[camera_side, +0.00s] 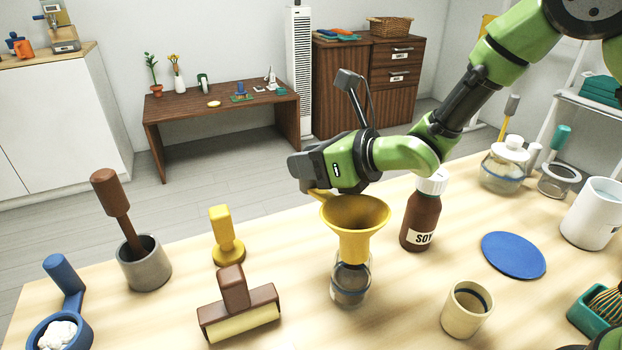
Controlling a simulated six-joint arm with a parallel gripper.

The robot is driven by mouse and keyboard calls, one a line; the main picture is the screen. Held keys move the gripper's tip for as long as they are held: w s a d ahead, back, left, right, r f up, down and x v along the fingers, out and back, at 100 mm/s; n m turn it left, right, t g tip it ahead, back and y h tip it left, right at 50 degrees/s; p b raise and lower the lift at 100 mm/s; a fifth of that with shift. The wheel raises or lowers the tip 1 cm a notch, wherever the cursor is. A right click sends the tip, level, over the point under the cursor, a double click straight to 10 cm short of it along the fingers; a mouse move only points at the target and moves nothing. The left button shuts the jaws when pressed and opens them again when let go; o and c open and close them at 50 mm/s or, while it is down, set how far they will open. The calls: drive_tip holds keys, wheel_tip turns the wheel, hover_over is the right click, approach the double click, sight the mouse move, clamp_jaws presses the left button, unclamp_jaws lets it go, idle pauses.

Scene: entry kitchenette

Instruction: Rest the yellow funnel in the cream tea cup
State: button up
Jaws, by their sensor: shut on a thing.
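The yellow funnel (354,226) is upright, wide mouth up, near the middle of the table. My gripper (316,191) is shut on the funnel's tab at its left rim. The funnel's lower part lines up with the mouth of a small clear glass jar (350,287); I cannot tell whether the spout is inside the jar or above it. My fingertips are partly hidden by the gripper body and funnel.
A brown soy bottle (422,212) stands close to the right of the funnel. A blue disc (513,255) lies right of it. A brown-handled block (238,308) and a yellow stamp-like tool (226,239) stand left. A teal holder (594,312) is right of the cup.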

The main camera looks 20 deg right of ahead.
wheel_tip(320, 180, up, 5)
drive_tip(key=shift+f, duration=0.15)
drive_tip(key=shift+r, duration=0.35)
drive_tip(key=shift+s+a+r+n+y, duration=0.1)
drive_tip(key=shift+s+r+n+y, duration=0.05)
drive_tip(key=shift+n+y, duration=0.15)
drive_tip(key=shift+s+a+n+g+y, duration=0.25)
drive_tip(key=shift+s+n+g+y, duration=0.05)
drive_tip(key=shift+n+g+y, duration=0.2)
drive_tip(key=s+a+f+n+g+y, duration=0.1)
drive_tip(key=s+f+n+g+y, duration=0.15)
drive_tip(key=s+n+g, duration=0.4)
drive_tip(key=s+a+f+n+g+y, duration=0.1)
drive_tip(key=s+f+n+g+y, duration=0.15)
drive_tip(key=s+n+g, duration=0.45)
drive_tip(key=s+d+n+g+h, duration=0.2)
drive_tip(key=s+d+n+g, duration=0.2)
drive_tip(key=s, duration=0.3)
drive_tip(key=s+d+r+n+g+h, duration=0.1)
drive_tip(key=s+d+n+g+h, duration=0.2)
drive_tip(key=s, duration=0.4)
drive_tip(key=shift+d+n+g, duration=0.45)
drive_tip(key=shift+g, duration=0.4)
drive_tip(key=shift+w, duration=0.1)
